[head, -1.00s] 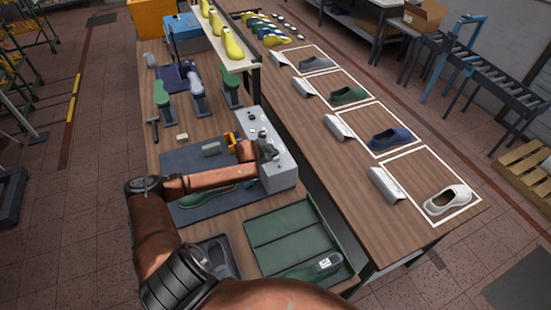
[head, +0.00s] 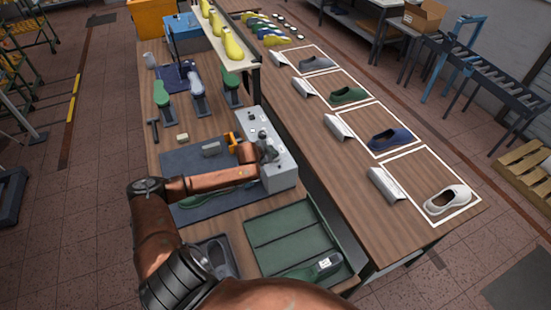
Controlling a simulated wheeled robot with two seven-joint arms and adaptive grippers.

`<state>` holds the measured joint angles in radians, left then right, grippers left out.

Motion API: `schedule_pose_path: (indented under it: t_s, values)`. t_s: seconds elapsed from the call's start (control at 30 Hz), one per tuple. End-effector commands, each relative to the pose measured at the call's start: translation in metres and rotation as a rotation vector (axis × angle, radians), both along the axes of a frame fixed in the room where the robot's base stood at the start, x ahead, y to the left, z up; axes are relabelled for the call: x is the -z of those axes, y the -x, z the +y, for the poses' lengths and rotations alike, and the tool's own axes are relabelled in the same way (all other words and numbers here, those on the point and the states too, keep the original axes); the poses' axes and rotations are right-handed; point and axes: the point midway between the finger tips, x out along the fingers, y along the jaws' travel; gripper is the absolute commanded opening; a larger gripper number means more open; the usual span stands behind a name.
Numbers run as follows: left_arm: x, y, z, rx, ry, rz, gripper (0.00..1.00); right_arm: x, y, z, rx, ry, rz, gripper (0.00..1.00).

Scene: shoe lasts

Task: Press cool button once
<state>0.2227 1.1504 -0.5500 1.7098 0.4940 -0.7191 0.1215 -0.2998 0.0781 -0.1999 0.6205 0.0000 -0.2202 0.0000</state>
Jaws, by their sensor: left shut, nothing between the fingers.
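A grey control box (head: 283,176) stands at the right edge of the near workbench, with small dark knobs or buttons (head: 251,115) on its top. My left arm reaches in from the left, and my left gripper (head: 268,152) is shut and empty over the middle of the box's top. The gripper covers part of the panel. I cannot tell which button is the cool one, or whether the fingertips touch the panel. My right gripper is not in view.
A blue mat (head: 195,158) with a green shoe sole (head: 205,198) lies left of the box. A green tray (head: 290,236) lies in front. Shoes stand in white-outlined squares on the right table, including a white shoe (head: 447,199). A hammer (head: 153,130) lies on the bench.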

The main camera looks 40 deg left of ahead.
Motion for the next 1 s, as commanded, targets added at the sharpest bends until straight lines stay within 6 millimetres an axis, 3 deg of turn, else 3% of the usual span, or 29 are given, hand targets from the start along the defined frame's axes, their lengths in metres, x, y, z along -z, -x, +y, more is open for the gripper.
schedule_pose_path:
  t_s: [1.0]
  values:
    - [0.0096, 0.0002, 0.0002, -0.001, 0.0, 0.001, 0.0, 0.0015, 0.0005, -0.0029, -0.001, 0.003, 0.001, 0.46]
